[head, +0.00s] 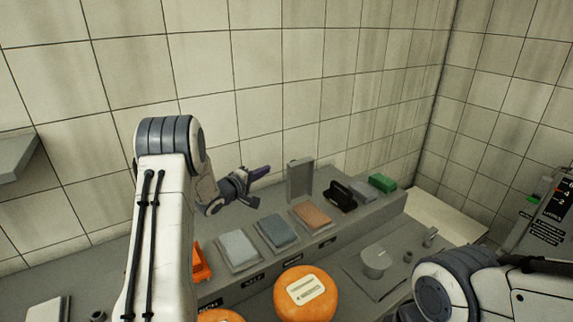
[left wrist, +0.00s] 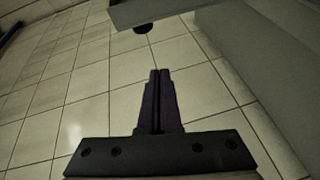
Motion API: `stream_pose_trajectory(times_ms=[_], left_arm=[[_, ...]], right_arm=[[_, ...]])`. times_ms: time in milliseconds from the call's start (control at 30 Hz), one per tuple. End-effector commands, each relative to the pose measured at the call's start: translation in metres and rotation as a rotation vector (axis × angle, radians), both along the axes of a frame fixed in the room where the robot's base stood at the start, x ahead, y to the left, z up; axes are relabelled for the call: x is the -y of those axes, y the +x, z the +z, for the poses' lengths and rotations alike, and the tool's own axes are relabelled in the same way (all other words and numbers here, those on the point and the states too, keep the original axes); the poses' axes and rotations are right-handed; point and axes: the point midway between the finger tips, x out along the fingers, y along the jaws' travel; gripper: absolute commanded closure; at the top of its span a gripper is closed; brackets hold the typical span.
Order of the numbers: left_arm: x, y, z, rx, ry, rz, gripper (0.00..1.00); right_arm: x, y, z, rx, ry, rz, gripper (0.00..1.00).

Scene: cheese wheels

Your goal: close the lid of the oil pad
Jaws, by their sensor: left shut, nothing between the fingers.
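A brown pad (head: 312,215) lies in a shallow tray on the raised grey shelf in the head view. A grey lid (head: 299,181) stands upright at its back edge, open. The label below is too small to read surely, so I cannot confirm it is the oil pad. My left gripper (head: 266,170) is shut and empty, to the left of the raised lid, its dark fingers pointing right toward it. Contact with the lid does not show. In the left wrist view the shut fingertips (left wrist: 160,73) stand against the tiled wall. My right gripper is out of view.
A blue-grey pad (head: 277,232) and a pale grey pad (head: 238,247) lie left of the brown one. A black object (head: 340,195), a grey block (head: 363,191) and a green block (head: 383,182) stand to the right. An orange cheese wheel (head: 306,305) sits in front, below.

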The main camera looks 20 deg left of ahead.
Motion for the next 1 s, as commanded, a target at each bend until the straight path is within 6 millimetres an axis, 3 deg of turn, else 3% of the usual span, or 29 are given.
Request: stream_pose_trajectory(times_ms=[100,267,800,900,1000], left_arm=[[-0.011,-0.002,-0.003,0.043,-0.150,-0.048,1.00],[-0.011,0.000,-0.002,0.059,-0.226,-0.081,1.00],[0.019,0.082,-0.001,0.059,-0.225,-0.083,1.00],[0.024,0.092,-0.001,0.059,-0.226,-0.082,1.00],[0.033,0.081,0.001,0.056,-0.228,-0.081,1.00]], right_arm=[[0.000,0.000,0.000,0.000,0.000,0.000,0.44],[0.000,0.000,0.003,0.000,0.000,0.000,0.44],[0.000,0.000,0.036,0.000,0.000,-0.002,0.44],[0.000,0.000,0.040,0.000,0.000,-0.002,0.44],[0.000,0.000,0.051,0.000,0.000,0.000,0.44]])
